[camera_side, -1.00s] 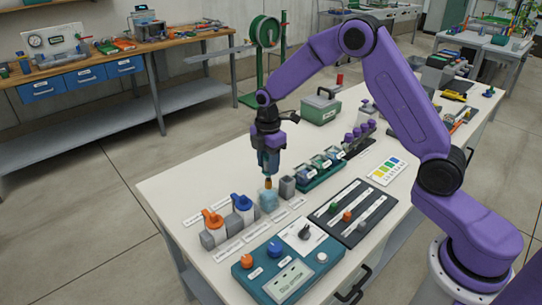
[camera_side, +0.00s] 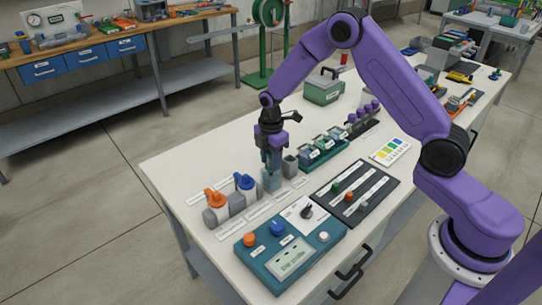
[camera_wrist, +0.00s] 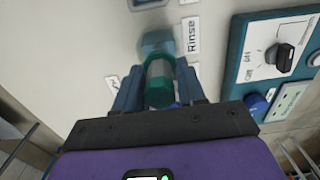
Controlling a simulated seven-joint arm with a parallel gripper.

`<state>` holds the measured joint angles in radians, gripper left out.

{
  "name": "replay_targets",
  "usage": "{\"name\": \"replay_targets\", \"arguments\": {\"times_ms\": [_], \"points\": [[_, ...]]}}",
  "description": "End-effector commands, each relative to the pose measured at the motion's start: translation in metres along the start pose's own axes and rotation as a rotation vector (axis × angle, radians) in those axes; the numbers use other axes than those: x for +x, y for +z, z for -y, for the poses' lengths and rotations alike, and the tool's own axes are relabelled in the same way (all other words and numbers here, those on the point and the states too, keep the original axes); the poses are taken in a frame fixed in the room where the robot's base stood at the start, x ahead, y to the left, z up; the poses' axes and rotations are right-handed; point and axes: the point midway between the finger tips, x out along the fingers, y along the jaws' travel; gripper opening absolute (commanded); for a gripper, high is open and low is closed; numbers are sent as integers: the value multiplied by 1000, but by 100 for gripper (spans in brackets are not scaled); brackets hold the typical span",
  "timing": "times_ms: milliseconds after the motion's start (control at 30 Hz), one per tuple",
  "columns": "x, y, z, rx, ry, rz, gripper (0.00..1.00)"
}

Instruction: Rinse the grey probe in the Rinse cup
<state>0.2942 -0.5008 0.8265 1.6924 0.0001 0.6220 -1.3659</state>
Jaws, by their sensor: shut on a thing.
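My gripper (camera_side: 271,155) is shut on the probe (camera_wrist: 160,82), which shows a teal-green top and a grey part in the wrist view. The gripper points straight down and the probe hangs upright between the fingers. The pale blue, see-through Rinse cup (camera_side: 271,181) stands right below; it also shows beyond the probe in the wrist view (camera_wrist: 157,42). The probe's lower end looks to be inside the cup, but its tip is hidden. A "Rinse" label (camera_wrist: 191,35) lies on the table beside the cup.
A grey block-like holder (camera_side: 290,166) stands close right of the cup. Orange-topped (camera_side: 215,205) and blue-topped (camera_side: 245,187) units stand to the left. A teal control box (camera_side: 290,248) and a dark slider board (camera_side: 352,192) lie in front.

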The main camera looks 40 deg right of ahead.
Motion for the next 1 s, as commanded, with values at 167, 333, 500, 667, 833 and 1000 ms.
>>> {"name": "replay_targets", "arguments": {"times_ms": [167, 333, 500, 667, 833, 1000], "points": [[0, 0, 0, 0, 0, 0, 6], [-1, 0, 0, 0, 1, 0, 6], [-7, 0, 0, 0, 0, 0, 6], [-15, 0, 0, 0, 1, 0, 6], [-16, 0, 0, 0, 0, 0, 6], [-16, 0, 0, 0, 0, 0, 6]]}}
